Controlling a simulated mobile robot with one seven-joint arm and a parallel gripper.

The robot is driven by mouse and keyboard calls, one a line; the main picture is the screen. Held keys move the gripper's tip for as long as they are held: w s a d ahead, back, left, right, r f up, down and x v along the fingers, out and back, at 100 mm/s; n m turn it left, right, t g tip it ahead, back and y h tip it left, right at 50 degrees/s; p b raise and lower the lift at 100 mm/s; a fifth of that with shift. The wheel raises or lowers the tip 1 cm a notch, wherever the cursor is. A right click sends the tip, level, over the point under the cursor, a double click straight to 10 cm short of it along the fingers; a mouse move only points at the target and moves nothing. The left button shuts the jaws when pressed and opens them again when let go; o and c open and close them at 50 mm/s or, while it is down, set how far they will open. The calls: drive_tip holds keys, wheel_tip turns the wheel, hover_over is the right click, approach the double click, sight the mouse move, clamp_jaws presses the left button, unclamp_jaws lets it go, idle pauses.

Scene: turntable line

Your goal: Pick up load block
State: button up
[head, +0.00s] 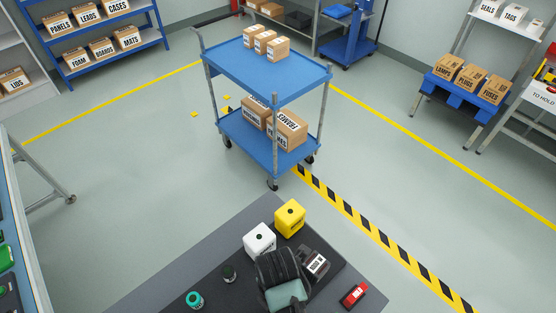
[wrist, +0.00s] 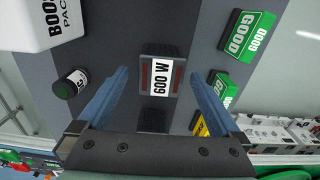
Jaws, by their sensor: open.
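The load block, which I take to be the dark block labelled "600 W" (wrist: 162,76), has a white label and reddish-brown patches at its sides. In the wrist view it lies between the tips of my gripper (wrist: 159,74), whose two blue fingers are spread apart with nothing held. Gaps show between each finger and the block; I cannot tell the height above it. In the head view the same block (head: 316,263) stands on the dark mat, right beside my dark wrist, which hides part of it and the fingers.
A white block (head: 260,239) and a yellow block (head: 289,218) stand behind my wrist. A small black jar (head: 229,274) and a teal jar (head: 195,300) are to the left. A red item (head: 354,295) lies to the right. Green "GOOD" pieces (wrist: 245,38) show in the wrist view.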

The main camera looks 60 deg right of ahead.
drive_tip(key=shift+s+d+f+p, duration=0.1)
drive_tip(key=shift+f+p, duration=0.2)
drive_tip(key=shift+f, duration=1.85)
clamp_jaws()
drive_tip(key=shift+r, duration=0.1)
